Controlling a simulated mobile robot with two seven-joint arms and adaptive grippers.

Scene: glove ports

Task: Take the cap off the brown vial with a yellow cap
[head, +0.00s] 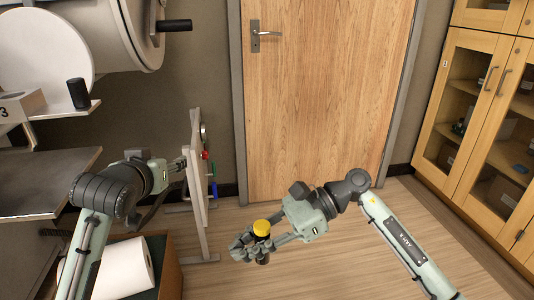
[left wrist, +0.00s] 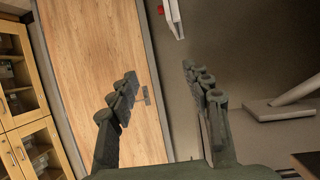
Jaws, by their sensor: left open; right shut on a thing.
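The brown vial (head: 264,257) is dark and upright, with a yellow cap (head: 262,227) on top. My right gripper (head: 251,243) is shut on the vial and holds it in the air above the floor; its fingers hide part of the vial's body. The cap is above the fingers and clear of them. My left gripper (head: 179,177) is up and to the left of the vial, beside a pale upright board, and does not touch the vial. In the left wrist view its fingers (left wrist: 158,88) are apart with nothing between them.
The pale board (head: 196,185), with small coloured items on its far side, stands close to my left gripper. A box with a white roll (head: 124,270) is at lower left. Behind are a wooden door (head: 320,90) and glass-fronted cabinets (head: 475,120). The floor between is clear.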

